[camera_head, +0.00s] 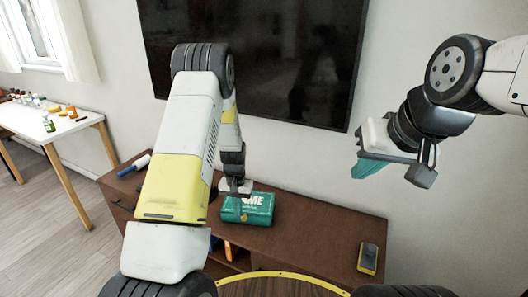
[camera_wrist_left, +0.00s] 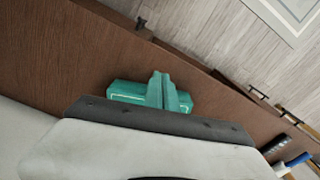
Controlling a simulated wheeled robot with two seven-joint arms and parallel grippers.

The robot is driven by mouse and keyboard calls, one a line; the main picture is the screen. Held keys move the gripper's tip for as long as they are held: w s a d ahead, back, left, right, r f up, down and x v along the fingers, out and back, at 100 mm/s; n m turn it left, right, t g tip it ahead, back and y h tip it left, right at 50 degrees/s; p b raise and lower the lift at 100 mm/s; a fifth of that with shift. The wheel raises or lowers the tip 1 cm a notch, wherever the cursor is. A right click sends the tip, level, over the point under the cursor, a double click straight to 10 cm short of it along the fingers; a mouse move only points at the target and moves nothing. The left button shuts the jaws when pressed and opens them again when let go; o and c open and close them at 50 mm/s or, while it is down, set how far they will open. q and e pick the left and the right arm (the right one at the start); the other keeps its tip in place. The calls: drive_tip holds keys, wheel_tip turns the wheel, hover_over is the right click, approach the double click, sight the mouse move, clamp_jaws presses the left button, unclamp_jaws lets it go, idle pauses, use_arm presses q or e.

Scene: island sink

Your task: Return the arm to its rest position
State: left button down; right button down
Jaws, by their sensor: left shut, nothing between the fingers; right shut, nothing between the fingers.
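My left arm reaches forward from the lower middle of the head view. Its gripper (camera_head: 236,190) is over the back part of the brown cabinet, at a green box with white lettering (camera_head: 254,208). In the left wrist view my left gripper's teal fingers (camera_wrist_left: 166,90) are together and empty, with part of the green box (camera_wrist_left: 122,92) behind them. Whether the fingers touch the box I cannot tell. My right gripper (camera_head: 368,168) is raised at the right, in front of the wall, with its teal fingers shut and empty.
The long brown cabinet (camera_head: 310,235) stands below a dark wall screen (camera_head: 285,60). A yellow and dark device (camera_head: 368,258) lies at its right end, and a blue and white item (camera_head: 135,165) at its left. A white table (camera_head: 60,125) with small items stands further left.

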use_arm(q)
drive_tip(key=s+d+r+t+h, duration=0.1)
drive_tip(key=s+r+t, duration=0.15)
drive_tip(key=r, duration=1.05)
drive_tip(key=s+d+r+t+h, duration=0.1)
drive_tip(key=s+r, duration=0.3)
drive_tip(key=r, duration=0.9)
drive_tip(key=s+r+t, duration=0.1)
drive_tip(key=s+r, duration=0.5)
drive_tip(key=s, duration=0.4)
drive_tip(key=s+r+t, duration=0.1)
drive_tip(key=s+r, duration=0.5)
drive_tip(key=s, duration=0.4)
drive_tip(key=shift+t, duration=0.35)
drive_tip(key=shift+d+r, duration=0.1)
